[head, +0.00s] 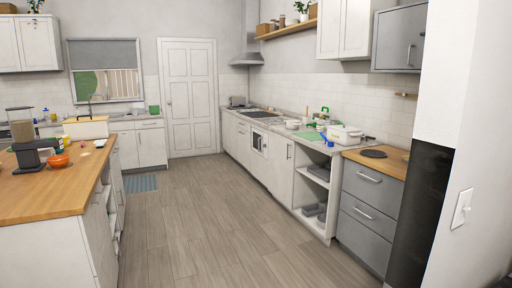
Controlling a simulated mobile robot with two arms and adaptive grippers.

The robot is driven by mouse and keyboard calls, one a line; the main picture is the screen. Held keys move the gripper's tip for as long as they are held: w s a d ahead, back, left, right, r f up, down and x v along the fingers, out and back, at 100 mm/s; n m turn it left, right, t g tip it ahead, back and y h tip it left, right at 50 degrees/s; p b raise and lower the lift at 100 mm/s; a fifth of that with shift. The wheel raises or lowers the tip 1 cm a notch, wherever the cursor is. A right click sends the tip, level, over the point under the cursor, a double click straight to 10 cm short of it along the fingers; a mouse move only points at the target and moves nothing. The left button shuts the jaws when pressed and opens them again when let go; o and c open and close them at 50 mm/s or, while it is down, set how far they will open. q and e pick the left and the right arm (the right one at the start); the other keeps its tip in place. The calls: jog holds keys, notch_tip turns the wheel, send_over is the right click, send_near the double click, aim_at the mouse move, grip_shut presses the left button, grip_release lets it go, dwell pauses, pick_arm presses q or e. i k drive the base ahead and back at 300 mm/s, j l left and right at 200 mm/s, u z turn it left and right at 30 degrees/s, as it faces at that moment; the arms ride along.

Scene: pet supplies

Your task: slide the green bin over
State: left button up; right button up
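I cannot make out a green bin for certain. A small green object (154,110) stands on the far counter left of the door; it is too small to tell what it is. On the right counter, a flat green item (308,136) lies near a small upright green item (325,111). Neither of my grippers is in view.
A wood-topped island (40,190) fills the left side, with an orange bowl (55,160) and a dark appliance (27,155) on it. A white lidded pot (345,135) stands on the right counter. The wooden floor (190,220) between is clear, up to the white door (190,100).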

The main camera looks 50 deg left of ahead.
aim_at(155, 110)
jog(key=i+j+u, duration=0.2)
jog(key=j+u, duration=0.3)
jog(key=j, duration=0.2)
jog(key=i+j+u, duration=0.35)
jog(key=j+u, duration=0.15)
jog(key=j, duration=0.15)
jog(key=i+j+u, duration=0.8)
jog(key=u, duration=0.2)
jog(key=i+u, duration=0.45)
jog(key=i, duration=3.1)
jog(key=i+u, duration=0.1)
jog(key=i, duration=2.85)
jog(key=i+l, duration=0.1)
jog(key=i, duration=1.35)
jog(key=i+j, duration=0.25)
jog(key=i, duration=0.2)
jog(key=i+j, duration=0.2)
jog(key=i, duration=0.2)
jog(key=i+j, duration=0.25)
jog(key=i, duration=0.2)
